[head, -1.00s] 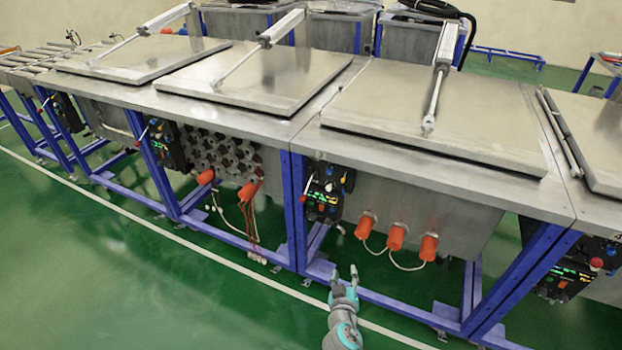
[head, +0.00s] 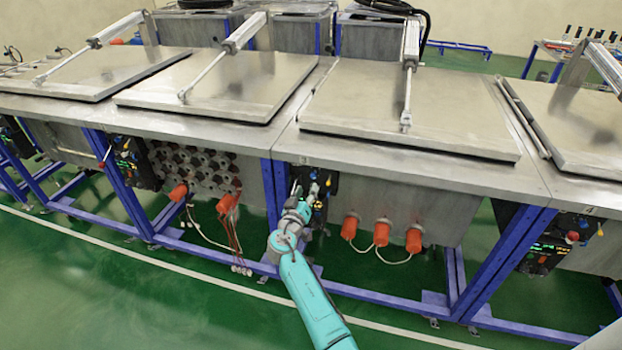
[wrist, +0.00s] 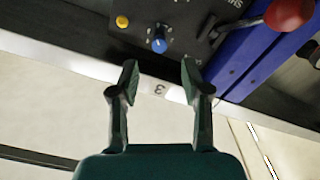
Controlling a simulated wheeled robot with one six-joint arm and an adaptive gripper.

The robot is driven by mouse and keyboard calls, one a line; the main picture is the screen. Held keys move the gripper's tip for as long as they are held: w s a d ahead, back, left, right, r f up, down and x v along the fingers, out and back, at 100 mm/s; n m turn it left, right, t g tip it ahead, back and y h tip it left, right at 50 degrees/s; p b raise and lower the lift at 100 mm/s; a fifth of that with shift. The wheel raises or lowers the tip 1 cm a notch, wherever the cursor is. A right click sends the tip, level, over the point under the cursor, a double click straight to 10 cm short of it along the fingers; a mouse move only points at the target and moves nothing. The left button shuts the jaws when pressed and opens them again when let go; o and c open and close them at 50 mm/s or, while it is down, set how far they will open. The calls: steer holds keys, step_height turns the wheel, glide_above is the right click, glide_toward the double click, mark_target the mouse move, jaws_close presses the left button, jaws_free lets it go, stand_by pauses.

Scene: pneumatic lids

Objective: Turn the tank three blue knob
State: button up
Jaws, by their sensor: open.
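The blue knob (wrist: 159,45) of tank three shows in the wrist view on a dark control panel (wrist: 140,12), just beyond the fingertips and roughly between them. A label with the digit 3 (wrist: 160,89) is on the metal edge beside it. My gripper (wrist: 158,75) is open and empty, its two dark fingers apart on either side of the line to the knob. I see no contact with the knob. In the head view my gripper (head: 313,190) is in front of the panel at tank three (head: 400,195) and hides part of it.
A yellow button (wrist: 122,21) and a lever with a red ball (wrist: 288,14) are on the panel near the knob. A blue frame post (wrist: 255,55) stands close to the right finger. Orange fittings (head: 381,233) with cables are right of the arm. The green floor in front is clear.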

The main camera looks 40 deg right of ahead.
mark_target(313, 177)
steer(key=x, duration=0.7)
steer(key=shift+d, duration=0.15)
jaws_close()
